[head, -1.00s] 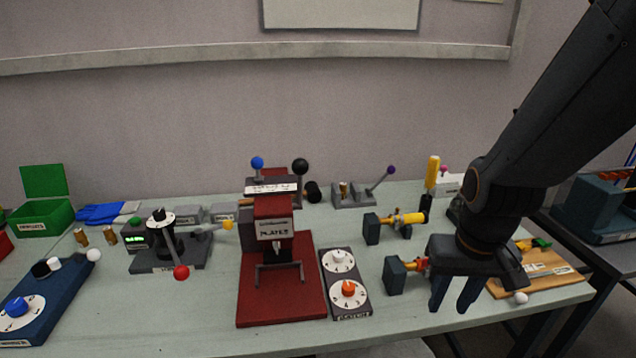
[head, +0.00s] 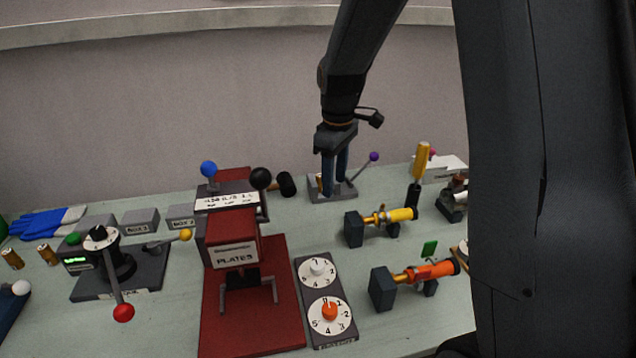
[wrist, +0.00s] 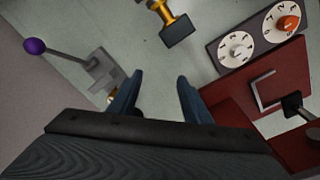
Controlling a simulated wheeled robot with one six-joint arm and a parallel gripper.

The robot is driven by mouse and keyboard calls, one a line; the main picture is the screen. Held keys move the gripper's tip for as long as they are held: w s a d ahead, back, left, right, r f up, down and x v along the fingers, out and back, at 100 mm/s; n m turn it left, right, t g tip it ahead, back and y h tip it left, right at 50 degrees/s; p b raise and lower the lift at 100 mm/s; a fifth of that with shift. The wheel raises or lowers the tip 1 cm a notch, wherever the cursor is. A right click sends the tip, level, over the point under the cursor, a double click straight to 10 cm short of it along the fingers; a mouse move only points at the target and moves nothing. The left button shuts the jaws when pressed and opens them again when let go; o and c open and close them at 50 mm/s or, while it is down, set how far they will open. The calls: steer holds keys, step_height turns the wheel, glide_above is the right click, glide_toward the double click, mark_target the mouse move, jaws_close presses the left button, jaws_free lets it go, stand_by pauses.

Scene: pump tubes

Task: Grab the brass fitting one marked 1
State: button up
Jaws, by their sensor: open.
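Two small brass fittings stand at the left of the bench in the head view, one at the far left (head: 12,259) and one beside it (head: 48,254). A third brass piece (head: 319,182) sits in the grey fixture with the purple-knobbed lever, partly hidden by my gripper; a bit of it shows in the wrist view (wrist: 112,97). I cannot read a 1 on any of them. My gripper (head: 335,186) is open and points down at the grey fixture. In the wrist view its fingers (wrist: 160,80) are apart with nothing between them, and the brass piece is beside the left finger.
The purple-knobbed lever (head: 361,165) rises close to my gripper's right. The red plate press (head: 232,230) with its black-headed handle stands left of it. Yellow (head: 397,215) and orange (head: 432,269) tube assemblies stand to the right. Two dials (head: 328,314) lie in front.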

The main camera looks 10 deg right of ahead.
mark_target(320, 183)
steer(key=w+n, duration=0.2)
steer(key=w, duration=0.2)
steer(key=w+f+n, duration=0.1)
steer(key=w+n, duration=0.2)
steer(key=w, duration=0.2)
steer(key=w+n, duration=0.3)
steer(key=w, duration=0.2)
steer(key=shift+w+f+g, duration=0.15)
steer(key=shift+g, duration=0.15)
steer(key=shift+w+f+n, duration=0.1)
steer(key=shift+w+n, duration=0.2)
steer(key=shift+f+p, duration=2)
steer(key=shift+f, duration=1.8)
steer(key=shift+w, duration=0.1)
jaws_close()
steer(key=shift+r, duration=0.15)
